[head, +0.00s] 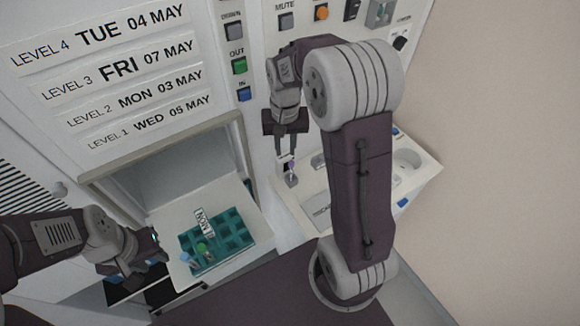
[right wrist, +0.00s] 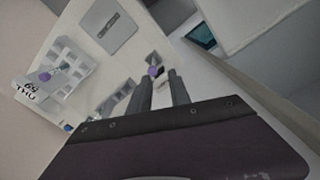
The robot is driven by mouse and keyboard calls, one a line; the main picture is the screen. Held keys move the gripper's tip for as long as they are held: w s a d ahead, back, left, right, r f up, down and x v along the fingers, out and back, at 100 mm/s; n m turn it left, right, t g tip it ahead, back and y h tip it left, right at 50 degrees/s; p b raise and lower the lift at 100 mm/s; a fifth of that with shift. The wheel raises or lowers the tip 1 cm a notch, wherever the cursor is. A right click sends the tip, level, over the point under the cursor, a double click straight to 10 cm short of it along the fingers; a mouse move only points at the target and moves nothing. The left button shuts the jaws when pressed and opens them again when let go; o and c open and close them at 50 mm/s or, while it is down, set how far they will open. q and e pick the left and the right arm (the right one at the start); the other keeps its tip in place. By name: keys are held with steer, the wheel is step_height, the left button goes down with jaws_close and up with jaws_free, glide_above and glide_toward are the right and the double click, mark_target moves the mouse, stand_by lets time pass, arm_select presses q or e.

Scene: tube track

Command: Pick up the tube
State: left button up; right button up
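My right gripper (head: 287,158) points down over the white counter at the right. Its fingers stand on either side of a pale tube (right wrist: 161,92) with a purple cap (right wrist: 153,72), which fills the gap between them in the right wrist view. In the head view the purple cap (head: 291,165) shows at the fingertips. A grey piece lies just below the tube; I cannot tell whether they touch. My left gripper (head: 155,250) is at the lower left, beside the teal rack (head: 233,240); its opening is unclear.
The teal rack sits on a pulled-out shelf with a MON-labelled piece (head: 205,222) and a green cap (head: 202,247). Panel buttons (head: 239,66) and level labels are behind. In the right wrist view a THU label (right wrist: 25,92) is beside a white holder (right wrist: 70,68).

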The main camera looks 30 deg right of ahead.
mark_target(291, 163)
steer(key=shift+d+f+m, duration=0.2)
steer(key=shift+d+f, duration=0.1)
steer(key=shift+d, duration=0.35)
steer(key=shift+d+f+m, duration=0.2)
steer(key=shift+d+f, duration=0.05)
steer(key=shift+d, duration=0.35)
step_height(291, 163, down, 3)
steer(key=shift+a+f+p, duration=0.1)
steer(key=shift+a+p, duration=0.05)
steer(key=shift+p, duration=0.3)
steer(key=shift+w+f, duration=0.15)
steer(key=shift+f, duration=0.2)
step_height(291, 163, down, 5)
steer(key=shift+r+p, duration=0.1)
steer(key=shift+p, duration=0.55)
steer(key=shift+w, duration=0.1)
jaws_close()
